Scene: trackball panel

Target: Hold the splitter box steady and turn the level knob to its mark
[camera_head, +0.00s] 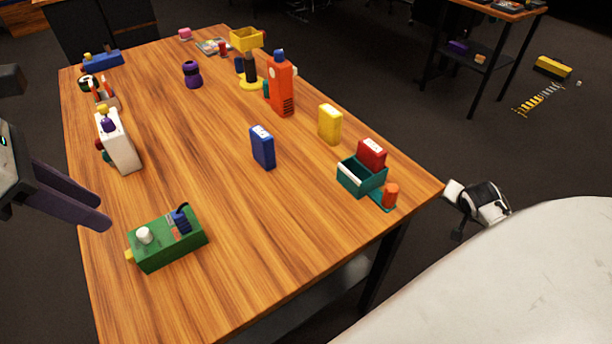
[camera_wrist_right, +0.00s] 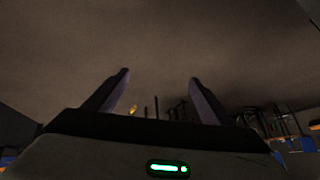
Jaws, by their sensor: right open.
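The green box (camera_head: 168,243) lies near the front left of the wooden table and looks like the splitter box. It has a white round knob (camera_head: 144,235) on top, a dark blue part (camera_head: 181,220) at its right end and a small yellow piece at its left end. I cannot make out a mark by the knob. My left gripper (camera_head: 104,216) is open and empty, over the table's left edge, up and left of the green box and apart from it. My right gripper (camera_wrist_right: 158,78) is open and empty in the right wrist view, with no table object between its fingers.
A white upright device (camera_head: 119,146) stands behind the green box. The wooden table (camera_head: 220,185) is clear right of the green box.

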